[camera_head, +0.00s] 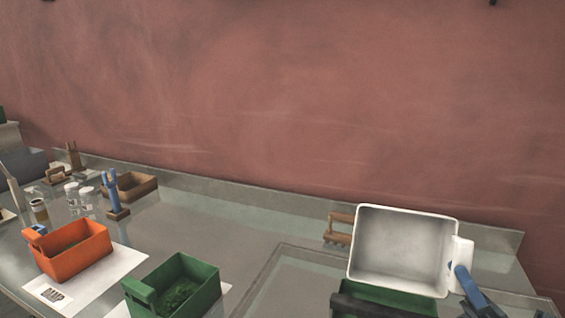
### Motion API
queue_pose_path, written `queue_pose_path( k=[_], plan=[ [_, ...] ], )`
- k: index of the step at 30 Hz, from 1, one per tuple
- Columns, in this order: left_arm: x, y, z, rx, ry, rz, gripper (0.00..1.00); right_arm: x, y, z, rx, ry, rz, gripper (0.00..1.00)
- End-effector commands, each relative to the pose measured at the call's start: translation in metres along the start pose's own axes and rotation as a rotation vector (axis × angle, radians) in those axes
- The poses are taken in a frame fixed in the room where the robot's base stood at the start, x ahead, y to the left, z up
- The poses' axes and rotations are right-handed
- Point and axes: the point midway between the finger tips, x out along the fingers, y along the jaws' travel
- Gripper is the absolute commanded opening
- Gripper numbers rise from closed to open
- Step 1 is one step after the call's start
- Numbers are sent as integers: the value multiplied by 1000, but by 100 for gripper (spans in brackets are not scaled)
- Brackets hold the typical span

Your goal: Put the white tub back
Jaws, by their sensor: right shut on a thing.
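The white tub (403,248) is at the right of the head view, tilted so that its open side faces the camera. Its inside looks empty. A white handle block sticks out on its right side, and my right gripper (461,272), with blue fingers, is shut on it. The tub is in front of part of a green container (385,301) below it; I cannot tell whether they touch. My left gripper is not in view.
An orange tub (73,250) and a green tub (176,287) with green contents stand on white sheets at the left. Glass jars (80,195), a wooden box (131,186) and a wooden rack (339,229) stand farther back. The steel table's middle (225,231) is clear.

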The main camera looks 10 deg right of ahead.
Motion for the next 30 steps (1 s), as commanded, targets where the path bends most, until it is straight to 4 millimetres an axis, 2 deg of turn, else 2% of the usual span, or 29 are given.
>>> queue_pose_path(
  k=[1,3,10,30],
  plan=[
    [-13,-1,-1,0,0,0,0,8,3,6,17,-1,-19,0],
    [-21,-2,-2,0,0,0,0,12,2,9,40,-1,-49,0],
    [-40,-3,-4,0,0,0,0,20,-1,16,100,-1,-126,0],
    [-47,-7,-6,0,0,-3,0,23,-6,19,129,-3,-164,0]
  ],
)
